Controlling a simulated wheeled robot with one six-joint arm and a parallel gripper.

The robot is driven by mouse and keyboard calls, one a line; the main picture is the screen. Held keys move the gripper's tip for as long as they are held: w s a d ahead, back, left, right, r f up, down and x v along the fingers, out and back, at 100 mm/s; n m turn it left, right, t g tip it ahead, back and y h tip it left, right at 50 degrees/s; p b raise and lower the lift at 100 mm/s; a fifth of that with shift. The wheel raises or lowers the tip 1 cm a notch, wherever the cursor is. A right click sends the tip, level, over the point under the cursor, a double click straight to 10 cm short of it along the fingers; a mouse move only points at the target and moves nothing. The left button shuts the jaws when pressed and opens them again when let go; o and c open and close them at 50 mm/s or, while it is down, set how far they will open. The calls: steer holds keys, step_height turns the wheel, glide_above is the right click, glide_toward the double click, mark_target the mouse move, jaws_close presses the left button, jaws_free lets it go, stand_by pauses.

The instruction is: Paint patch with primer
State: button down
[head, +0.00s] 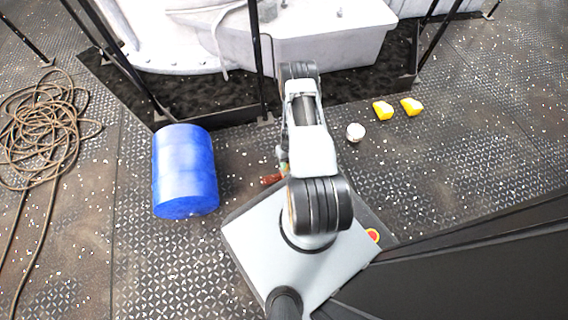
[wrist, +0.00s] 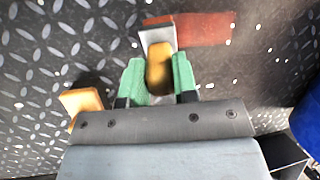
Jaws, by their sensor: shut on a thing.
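My gripper (wrist: 158,75) has green fingertips. It is shut on a brush (wrist: 159,68) with a yellow-brown handle, a grey ferrule and a reddish tip. A red-brown patch (wrist: 205,29) lies on the deck at the brush's tip, to its right in the wrist view. The tip seems to overlap the patch's left end; I cannot tell whether they touch. In the head view the red-brown patch (head: 270,180) shows left of my arm, which hides most of my gripper and the brush.
A tan block (wrist: 82,103) lies left of my gripper in the wrist view. A blue drum (head: 185,172) stands to the left. A white round thing (head: 355,132) and two yellow blocks (head: 382,110) lie to the right. Coiled rope (head: 40,125) lies far left, and white machinery (head: 330,40) stands behind.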

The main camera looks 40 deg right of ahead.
steer(key=shift+a+f, duration=0.1)
steer(key=shift+w+a+r, duration=0.1)
steer(key=shift+w+a, duration=0.35)
steer(key=shift+a, duration=0.7)
steer(key=shift+w+a+r, duration=0.1)
steer(key=shift+w+a, duration=0.35)
steer(key=shift+a, duration=0.7)
steer(key=shift+w+a, duration=0.45)
steer(key=shift+a, duration=0.7)
steer(key=shift+w+a+f, duration=0.1)
steer(key=shift+w+a, duration=0.25)
steer(key=shift+a, duration=0.55)
steer(key=shift+w+a+f, duration=0.1)
steer(key=shift+w+a, duration=0.2)
steer(key=shift+a, duration=0.55)
steer(key=shift+r, duration=0.15)
steer(key=shift+r+p, duration=2.2)
steer(key=shift+r, duration=0.75)
steer(key=shift+r, duration=0.1)
step_height(320, 180, up, 3)
steer(key=shift+f+p, duration=0.1)
steer(key=shift+p, duration=1)
